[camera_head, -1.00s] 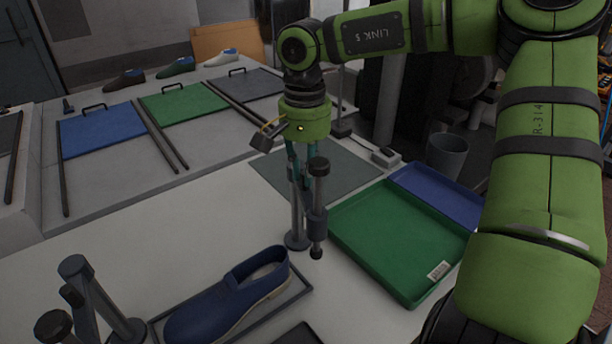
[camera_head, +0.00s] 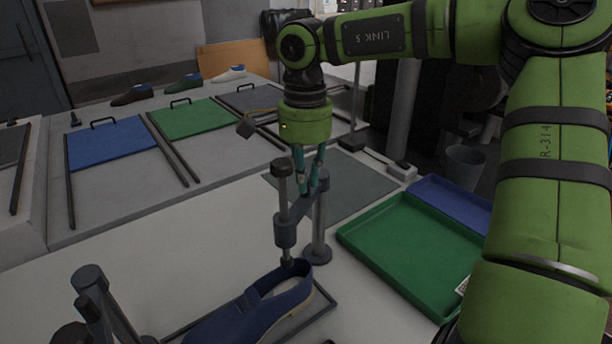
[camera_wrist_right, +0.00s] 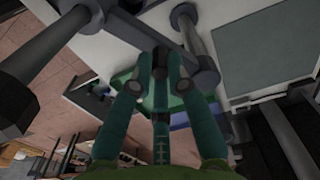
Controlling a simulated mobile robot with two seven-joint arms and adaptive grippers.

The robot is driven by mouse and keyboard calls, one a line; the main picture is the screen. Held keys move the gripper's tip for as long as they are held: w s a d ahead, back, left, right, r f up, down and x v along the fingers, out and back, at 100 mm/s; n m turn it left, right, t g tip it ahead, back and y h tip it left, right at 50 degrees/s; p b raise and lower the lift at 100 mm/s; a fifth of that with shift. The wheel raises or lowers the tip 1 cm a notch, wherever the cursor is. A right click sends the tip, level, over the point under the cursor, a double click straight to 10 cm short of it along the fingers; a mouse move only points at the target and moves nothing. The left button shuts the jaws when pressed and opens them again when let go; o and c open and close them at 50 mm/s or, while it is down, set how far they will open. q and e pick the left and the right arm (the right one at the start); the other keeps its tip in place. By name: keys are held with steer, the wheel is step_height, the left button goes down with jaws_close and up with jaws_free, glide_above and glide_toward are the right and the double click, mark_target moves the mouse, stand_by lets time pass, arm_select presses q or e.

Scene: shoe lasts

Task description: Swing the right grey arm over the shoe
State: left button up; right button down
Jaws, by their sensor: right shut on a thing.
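A navy blue slip-on shoe (camera_head: 243,319) lies in a dark-rimmed tray at the bottom of the head view, its opening toward the right. The right grey arm (camera_head: 302,207) reaches from an upright post (camera_head: 319,236) and carries a vertical rod (camera_head: 284,207). The rod's lower tip appears at the shoe's heel opening; I cannot tell whether it touches. My right gripper (camera_head: 309,186) is shut on the grey arm near the post's top. In the wrist view its teal fingers (camera_wrist_right: 157,88) close around a grey part. My left gripper is out of view.
Another grey post assembly (camera_head: 100,297) stands at the bottom left. A green tray (camera_head: 415,262) and a blue tray (camera_head: 452,204) lie to the right. A grey-green mat (camera_head: 352,187) lies behind the post. Blue (camera_head: 112,146) and green (camera_head: 195,120) panels lie farther back.

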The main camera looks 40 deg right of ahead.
steer(key=shift+w+r, duration=0.1)
steer(key=shift+w, duration=0.05)
steer(key=c, duration=1.2)
jaws_free()
steer(key=shift+a, duration=0.1)
step_height(320, 180, up, 12)
